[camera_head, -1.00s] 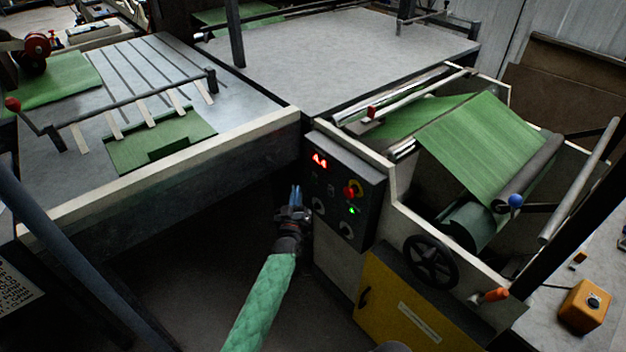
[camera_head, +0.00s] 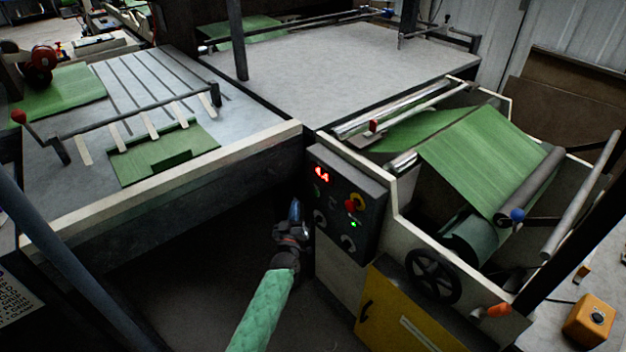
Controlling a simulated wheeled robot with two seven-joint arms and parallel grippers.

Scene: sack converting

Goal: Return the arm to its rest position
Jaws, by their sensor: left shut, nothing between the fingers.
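My left gripper (camera_head: 294,211) is at the end of my arm in its green quilted sleeve (camera_head: 262,312), which comes up from the bottom of the view. It is shut and empty, its blue fingertips pointing up. It appears just left of the dark control panel (camera_head: 343,203); I cannot tell whether it touches the panel. The panel has a red lit display, a red knob on a yellow ring and a green light. My right gripper is not in view.
The machine's frame with green sheet (camera_head: 480,160), black handwheel (camera_head: 433,276) and yellow door (camera_head: 395,312) stands right of the arm. A long table (camera_head: 160,197) edge runs along the left. A dark post (camera_head: 75,275) crosses the lower left. Dark open floor (camera_head: 190,300) lies left of the arm.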

